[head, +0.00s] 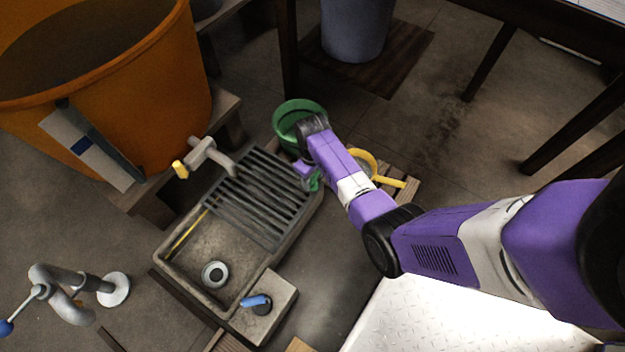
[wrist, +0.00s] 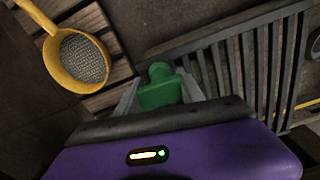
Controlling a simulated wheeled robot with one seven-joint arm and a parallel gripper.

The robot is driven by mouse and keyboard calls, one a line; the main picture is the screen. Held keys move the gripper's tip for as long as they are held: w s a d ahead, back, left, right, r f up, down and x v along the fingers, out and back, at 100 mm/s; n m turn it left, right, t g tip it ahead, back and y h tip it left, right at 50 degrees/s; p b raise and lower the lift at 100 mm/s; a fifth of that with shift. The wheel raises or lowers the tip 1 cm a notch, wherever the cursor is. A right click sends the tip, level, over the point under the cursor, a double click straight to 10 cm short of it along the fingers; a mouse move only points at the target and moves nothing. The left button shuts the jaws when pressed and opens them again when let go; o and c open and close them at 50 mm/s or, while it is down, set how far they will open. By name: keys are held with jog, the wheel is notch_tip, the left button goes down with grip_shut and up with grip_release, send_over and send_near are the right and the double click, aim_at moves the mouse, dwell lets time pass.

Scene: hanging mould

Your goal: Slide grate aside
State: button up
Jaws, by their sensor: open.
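The grate (head: 262,198) is a dark slatted panel lying over the upper right part of a stone sink basin (head: 190,258). In the wrist view the grate (wrist: 240,60) fills the upper right. My gripper (head: 311,180) is at the grate's right edge, pointing down. In the wrist view its two grey fingers (wrist: 160,98) stand apart on either side of a green block with a round knob (wrist: 160,85). The gripper is open around this block. Whether the fingers touch it, and how it joins the grate, is hidden.
A green tub (head: 283,115) stands just behind my gripper. A yellow sieve (wrist: 80,62) lies on wooden slats to its right in the head view. A tap (head: 208,155) from the orange vat (head: 190,70) overhangs the grate's left side. The basin's lower left is uncovered, with a drain (head: 214,273).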

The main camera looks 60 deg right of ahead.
grip_shut()
dwell(1.5)
